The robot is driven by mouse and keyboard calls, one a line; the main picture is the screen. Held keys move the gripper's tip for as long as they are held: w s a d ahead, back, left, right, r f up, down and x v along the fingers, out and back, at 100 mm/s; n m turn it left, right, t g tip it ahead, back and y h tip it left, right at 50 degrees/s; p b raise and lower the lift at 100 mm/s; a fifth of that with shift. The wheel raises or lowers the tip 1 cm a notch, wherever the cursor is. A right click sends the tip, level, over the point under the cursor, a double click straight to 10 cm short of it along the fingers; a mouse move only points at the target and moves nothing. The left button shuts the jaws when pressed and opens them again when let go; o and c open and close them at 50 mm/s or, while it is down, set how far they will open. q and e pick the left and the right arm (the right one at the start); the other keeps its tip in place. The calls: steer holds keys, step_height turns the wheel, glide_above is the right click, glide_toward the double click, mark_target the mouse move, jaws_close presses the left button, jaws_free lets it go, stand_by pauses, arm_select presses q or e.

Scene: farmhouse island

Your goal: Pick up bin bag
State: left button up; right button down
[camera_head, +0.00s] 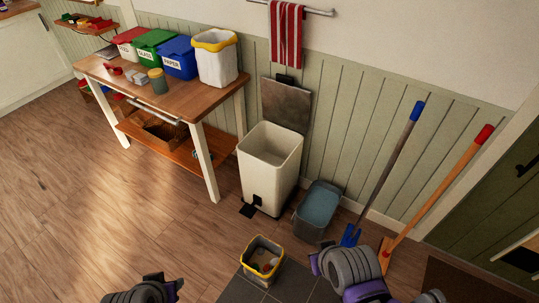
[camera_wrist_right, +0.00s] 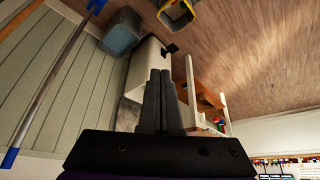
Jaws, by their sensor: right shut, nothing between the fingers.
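A white bag-like container with a yellow rim (camera_head: 216,62) stands upright at the right end of the wooden table. A smaller, greyish container with a yellow rim (camera_head: 263,258) stands on the floor with some items inside; part of it shows in the right wrist view (camera_wrist_right: 176,14). I cannot tell which is the bin bag. The white pedal bin (camera_head: 268,172) stands with its lid up. My right gripper (camera_wrist_right: 160,76) is shut and empty, pointing toward the pedal bin in the wrist view. My left gripper (camera_head: 155,280) shows only partly at the bottom edge.
Red, green and blue sorting bins (camera_head: 178,58) line the wooden table (camera_head: 190,92). A grey-blue tub (camera_head: 317,210) stands right of the pedal bin. A blue-tipped pole (camera_head: 393,158) and an orange broom (camera_head: 440,195) lean against the wall. The left floor is clear.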

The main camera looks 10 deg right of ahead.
stand_by(0.4)
steer(key=c, duration=0.9)
jaws_free()
steer(key=shift+a, duration=0.15)
